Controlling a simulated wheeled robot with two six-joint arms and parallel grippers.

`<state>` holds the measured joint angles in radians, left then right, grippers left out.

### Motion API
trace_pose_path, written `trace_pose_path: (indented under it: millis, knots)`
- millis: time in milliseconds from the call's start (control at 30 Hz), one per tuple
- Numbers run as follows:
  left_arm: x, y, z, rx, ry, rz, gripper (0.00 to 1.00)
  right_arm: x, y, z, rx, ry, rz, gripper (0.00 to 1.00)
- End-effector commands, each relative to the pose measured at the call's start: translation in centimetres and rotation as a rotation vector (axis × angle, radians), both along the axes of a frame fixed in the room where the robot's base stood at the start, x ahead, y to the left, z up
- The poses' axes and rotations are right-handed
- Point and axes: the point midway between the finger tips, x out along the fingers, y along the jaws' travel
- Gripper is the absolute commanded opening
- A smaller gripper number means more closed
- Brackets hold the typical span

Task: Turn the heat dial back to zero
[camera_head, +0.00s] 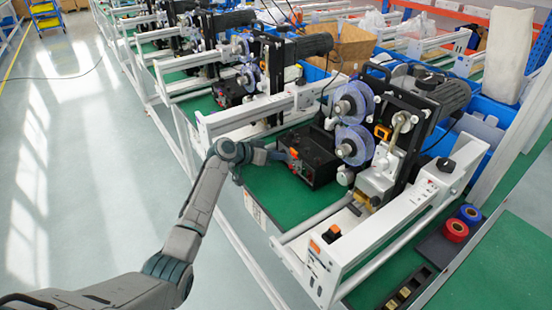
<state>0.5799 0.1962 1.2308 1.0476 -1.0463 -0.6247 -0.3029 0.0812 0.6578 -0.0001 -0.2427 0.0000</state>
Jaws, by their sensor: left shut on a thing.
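A black control box (318,162) stands on the green bench top (262,188) at the near coder machine. Its front panel faces my left arm, and a small red-orange part shows on it. My left gripper (284,156) reaches in from the left and is shut at this front panel, on what appears to be the heat dial. The dial itself is hidden by the gripper and too small to make out, so its setting cannot be read. My right gripper is not in view.
The near coder machine (405,130) with clear blue-tinted reels (352,101) stands just right of the box. A white rail (245,116) runs behind the gripper. Red and blue tape rolls (455,230) lie at the right. The floor at left is clear.

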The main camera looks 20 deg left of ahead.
Motion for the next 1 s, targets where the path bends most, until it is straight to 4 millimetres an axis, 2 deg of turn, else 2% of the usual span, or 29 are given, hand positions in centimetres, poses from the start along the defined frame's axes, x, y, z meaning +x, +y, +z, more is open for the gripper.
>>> trace_pose_path:
  millis: [300,800,833,933,1000]
  knots:
    - [0.05,0.08,-0.14,-0.084,0.067,0.001,0.04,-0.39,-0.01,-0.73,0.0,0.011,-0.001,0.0]
    - [0.05,0.07,-0.08,-0.098,0.078,0.0,0.04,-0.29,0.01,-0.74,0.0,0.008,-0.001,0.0]
    - [0.05,0.07,-0.08,-0.098,0.078,0.0,0.28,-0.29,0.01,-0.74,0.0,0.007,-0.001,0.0]
    - [0.05,0.07,-0.08,-0.098,0.077,0.0,0.48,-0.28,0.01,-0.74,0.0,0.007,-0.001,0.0]
    - [0.06,0.07,-0.07,-0.098,0.077,0.0,0.48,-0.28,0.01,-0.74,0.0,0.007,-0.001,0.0]
